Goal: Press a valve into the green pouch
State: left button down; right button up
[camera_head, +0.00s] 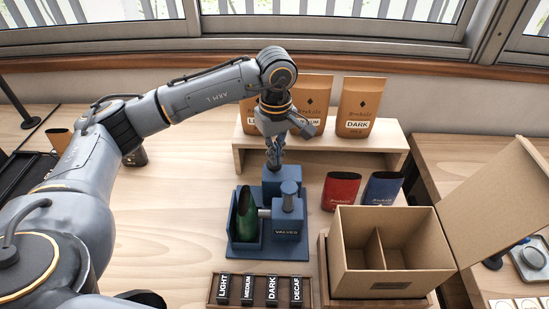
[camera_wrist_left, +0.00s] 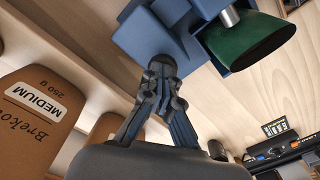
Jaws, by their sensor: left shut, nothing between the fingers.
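The green pouch (camera_head: 246,215) stands open-topped in the left slot of the blue valve press (camera_head: 270,252). Beside it on the press is a blue block labelled VALVES with a round knob (camera_head: 289,188) on top. In the left wrist view the pouch (camera_wrist_left: 248,42) shows its open mouth against the press. My left gripper (camera_head: 274,165) points down, shut and empty, over the rear block of the press. In the left wrist view its fingertips (camera_wrist_left: 162,65) are together close to a blue block; I cannot tell whether they touch it. No valve is visible. My right gripper is not in view.
A red pouch (camera_head: 340,190) and a blue pouch (camera_head: 382,188) stand right of the press. An open divided carton (camera_head: 393,285) is at front right. A label holder (camera_head: 225,302) lies in front. Brown bags (camera_head: 357,107) stand on a wooden shelf (camera_head: 380,150) behind.

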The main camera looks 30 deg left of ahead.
pick_arm(q)
jog(key=shift+f, duration=0.45)
jog(key=shift+r, duration=0.25)
jog(key=shift+r+p, duration=1.25)
jog(key=shift+r, duration=1.65)
